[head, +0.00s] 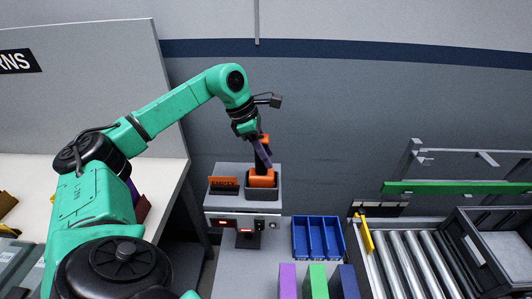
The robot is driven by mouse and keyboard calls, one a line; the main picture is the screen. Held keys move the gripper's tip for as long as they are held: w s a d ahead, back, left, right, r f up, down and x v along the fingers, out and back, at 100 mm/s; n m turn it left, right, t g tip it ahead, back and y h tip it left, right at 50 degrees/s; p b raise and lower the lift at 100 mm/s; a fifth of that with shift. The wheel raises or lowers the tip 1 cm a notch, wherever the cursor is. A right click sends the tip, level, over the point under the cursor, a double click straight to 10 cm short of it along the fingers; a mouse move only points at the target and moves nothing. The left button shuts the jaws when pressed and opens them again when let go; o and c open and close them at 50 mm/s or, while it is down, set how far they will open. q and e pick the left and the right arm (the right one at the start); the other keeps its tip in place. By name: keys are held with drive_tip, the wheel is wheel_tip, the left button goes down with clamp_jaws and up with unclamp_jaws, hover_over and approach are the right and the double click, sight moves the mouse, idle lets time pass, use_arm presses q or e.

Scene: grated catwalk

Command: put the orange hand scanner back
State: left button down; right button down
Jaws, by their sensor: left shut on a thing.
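The orange hand scanner (262,180) is in the head view, right of centre of the grey stand. My left gripper (263,158) is shut on it from above, and its dark fingers hide part of the scanner. The scanner's lower orange part is at the mouth of a dark grey holder (262,193) on top of the grey stand (216,201). I cannot tell whether it rests on the holder's floor. My right gripper is not in view.
An orange-brown sign (224,184) stands close left of the holder. A blue divided tray (318,237) lies to the right, with purple (287,281), green (318,281) and dark blue blocks (348,281) in front. A roller conveyor (410,262) is at the far right.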

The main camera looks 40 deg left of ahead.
use_arm(q)
drive_tip(key=shift+f+b, duration=0.35)
drive_tip(key=shift+f, duration=0.1)
drive_tip(key=shift+c, duration=1.7)
unclamp_jaws()
drive_tip(key=v, duration=1.4)
drive_tip(key=shift+r+p, duration=0.25)
drive_tip(key=shift+p, duration=0.1)
